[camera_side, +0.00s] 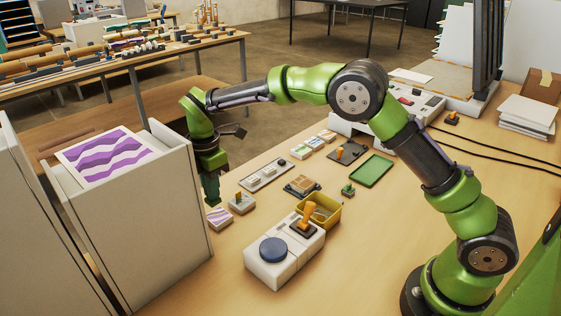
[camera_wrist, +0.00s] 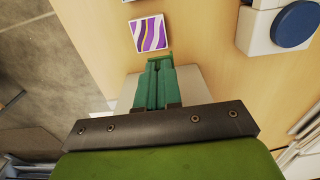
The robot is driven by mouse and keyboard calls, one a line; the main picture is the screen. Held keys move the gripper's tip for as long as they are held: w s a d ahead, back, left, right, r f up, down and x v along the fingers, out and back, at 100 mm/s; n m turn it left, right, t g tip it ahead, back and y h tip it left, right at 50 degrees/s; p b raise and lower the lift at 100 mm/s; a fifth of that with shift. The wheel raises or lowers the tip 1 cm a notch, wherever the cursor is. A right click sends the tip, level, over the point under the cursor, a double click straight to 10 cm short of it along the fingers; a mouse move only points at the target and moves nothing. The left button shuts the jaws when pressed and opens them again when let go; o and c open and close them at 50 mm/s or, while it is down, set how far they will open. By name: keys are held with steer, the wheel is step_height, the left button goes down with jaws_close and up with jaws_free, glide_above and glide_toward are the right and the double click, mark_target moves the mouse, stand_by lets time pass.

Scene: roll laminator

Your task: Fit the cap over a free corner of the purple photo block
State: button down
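The purple photo block (camera_side: 219,217) is a small white-edged square with purple and cream waves, lying flat on the bench. It also shows in the wrist view (camera_wrist: 150,34), just beyond the fingertips. My gripper (camera_side: 212,200) points down close behind the block in the side view. In the wrist view its teal fingers (camera_wrist: 158,68) are close together, with a small lighter-green piece, apparently the cap (camera_wrist: 169,56), at their tips. The cap looks apart from the block, though the height gap is unclear. The fingers hide most of the cap.
A pale block (camera_side: 242,203) with a small upright piece stands close right of the photo block. A white device with a blue disc (camera_side: 273,249) is in front. A yellow bin (camera_side: 330,213) and green tray (camera_side: 371,171) lie farther right. A tall pale cabinet (camera_side: 165,240) stands left.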

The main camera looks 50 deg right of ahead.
mark_target(217, 221)
steer(key=shift+f, duration=3.55)
steer(key=shift+f, duration=0.35)
steer(key=c, duration=1.6)
jaws_free()
steer(key=shift+r, duration=0.2)
steer(key=shift+r, duration=1.35)
steer(key=o, duration=0.6)
steer(key=shift+c, duration=0.2)
